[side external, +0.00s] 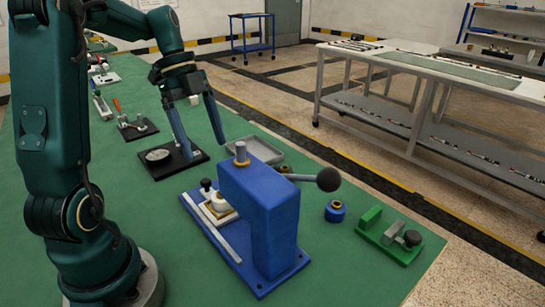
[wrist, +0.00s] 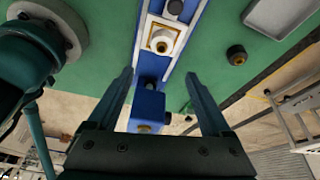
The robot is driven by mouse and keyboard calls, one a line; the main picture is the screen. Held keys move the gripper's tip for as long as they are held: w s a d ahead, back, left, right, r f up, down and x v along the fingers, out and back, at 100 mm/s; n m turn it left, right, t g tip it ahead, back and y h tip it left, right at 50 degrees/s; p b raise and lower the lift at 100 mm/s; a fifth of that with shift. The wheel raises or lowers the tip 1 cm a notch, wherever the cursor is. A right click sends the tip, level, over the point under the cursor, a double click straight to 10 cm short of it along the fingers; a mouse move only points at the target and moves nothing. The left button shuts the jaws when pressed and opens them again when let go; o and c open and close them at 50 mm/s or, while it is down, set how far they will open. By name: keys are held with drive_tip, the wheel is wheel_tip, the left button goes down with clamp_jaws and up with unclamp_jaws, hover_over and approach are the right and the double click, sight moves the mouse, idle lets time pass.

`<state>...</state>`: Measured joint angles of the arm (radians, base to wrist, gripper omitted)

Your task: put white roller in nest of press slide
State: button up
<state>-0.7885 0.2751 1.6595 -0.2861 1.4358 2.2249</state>
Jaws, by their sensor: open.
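A white roller (side external: 219,201) with a brass-coloured centre stands upright at the pale square nest on the press slide (side external: 207,223). It also shows in the wrist view (wrist: 161,42); how fully it is seated is not clear. The blue press (side external: 262,215) stands over the slide's right part and hides some of it. A black knob (side external: 206,186) is beside the roller. My gripper (side external: 205,150) is open and empty, above and behind the press, apart from the roller. In the wrist view its two fingers (wrist: 158,75) are wide apart, with the roller beyond them.
The press lever ends in a black ball (side external: 328,180). A blue roller (side external: 335,211) and a green fixture (side external: 390,238) stand to the right. A grey tray (side external: 256,150) and a black stand (side external: 170,160) lie behind. The green table is clear at the front right.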

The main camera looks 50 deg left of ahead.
drive_tip(key=s+d+n+t+y, duration=0.2)
drive_tip(key=s+d+n, duration=0.1)
drive_tip(key=d+n, duration=0.3)
drive_tip(key=s+d+n+t+y, duration=0.2)
drive_tip(key=s+d+n+t, duration=0.1)
drive_tip(key=d+n, duration=0.4)
drive_tip(key=shift+s+d+r+n, duration=0.35)
drive_tip(key=shift+s+n, duration=0.4)
drive_tip(key=shift+n, duration=0.55)
drive_tip(key=shift+a, duration=0.1)
drive_tip(key=shift+c, duration=0.3)
